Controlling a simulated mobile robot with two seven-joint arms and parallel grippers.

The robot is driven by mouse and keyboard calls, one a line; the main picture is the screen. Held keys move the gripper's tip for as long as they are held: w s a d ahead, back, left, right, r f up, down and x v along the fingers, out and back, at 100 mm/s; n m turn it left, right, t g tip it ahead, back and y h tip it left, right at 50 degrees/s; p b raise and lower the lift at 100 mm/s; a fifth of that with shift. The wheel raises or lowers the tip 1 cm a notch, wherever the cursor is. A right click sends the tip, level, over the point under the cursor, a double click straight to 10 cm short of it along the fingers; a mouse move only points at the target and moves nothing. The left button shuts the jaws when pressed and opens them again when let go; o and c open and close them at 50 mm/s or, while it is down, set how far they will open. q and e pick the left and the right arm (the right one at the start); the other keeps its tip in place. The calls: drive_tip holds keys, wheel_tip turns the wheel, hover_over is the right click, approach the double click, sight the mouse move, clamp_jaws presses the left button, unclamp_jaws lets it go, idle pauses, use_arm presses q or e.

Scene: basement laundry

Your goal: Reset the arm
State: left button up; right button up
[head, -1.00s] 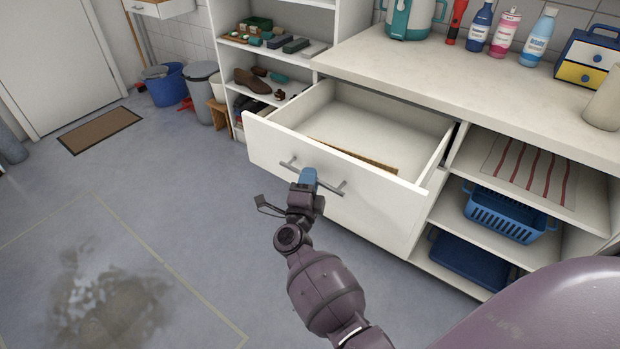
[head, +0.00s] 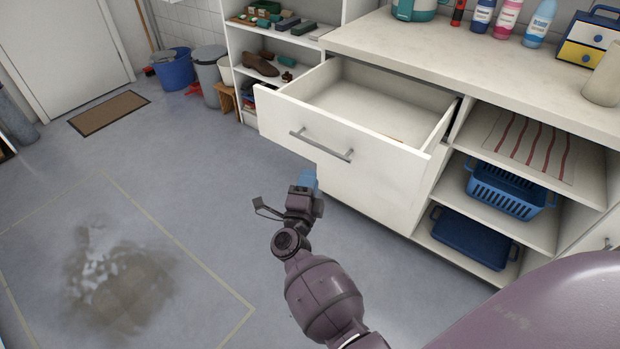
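My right gripper (head: 283,191) is in the middle of the head view, with its fingers spread apart. One finger has a blue tip, and the other is a thin dark finger off to the left. Nothing shows between them. The gripper is in front of the pulled-out white drawer (head: 345,150), below its grey bar handle (head: 320,146) in the picture and apart from it. The drawer stands open, and most of the inside that shows is bare. My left gripper is not in view.
The counter (head: 440,58) holds bottles and a small drawer box (head: 590,40). Open shelves with a blue basket (head: 503,190) are right of the drawer. Buckets (head: 172,69) and a doormat (head: 108,113) are at the back left.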

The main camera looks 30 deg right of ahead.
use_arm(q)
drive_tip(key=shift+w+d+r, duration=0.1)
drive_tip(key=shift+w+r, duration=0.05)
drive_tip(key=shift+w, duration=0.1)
use_arm(e)
drive_tip(key=w+a+r+n+t+y, duration=0.4)
drive_tip(key=a+n+t+y, duration=0.15)
drive_tip(key=n+y, duration=0.35)
drive_tip(key=s+a+r+n+g+y+p, duration=0.15)
drive_tip(key=s+n+y, duration=0.3)
drive_tip(key=n, duration=0.55)
use_arm(q)
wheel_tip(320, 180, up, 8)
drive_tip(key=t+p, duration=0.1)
drive_tip(key=p, duration=0.6)
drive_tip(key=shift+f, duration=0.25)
use_arm(e)
drive_tip(key=s+d+f+n+g, duration=0.2)
drive_tip(key=s, duration=0.9)
drive_tip(key=s+d+f+n+g, duration=0.2)
drive_tip(key=s+n+g, duration=0.1)
drive_tip(key=s, duration=0.8)
drive_tip(key=s+d+f+n+g, duration=0.2)
drive_tip(key=s+f+g, duration=0.1)
drive_tip(key=s, duration=0.8)
drive_tip(key=shift+s+d+n+y, duration=0.2)
drive_tip(key=shift+n+y, duration=0.2)
drive_tip(key=shift+y, duration=0.05)
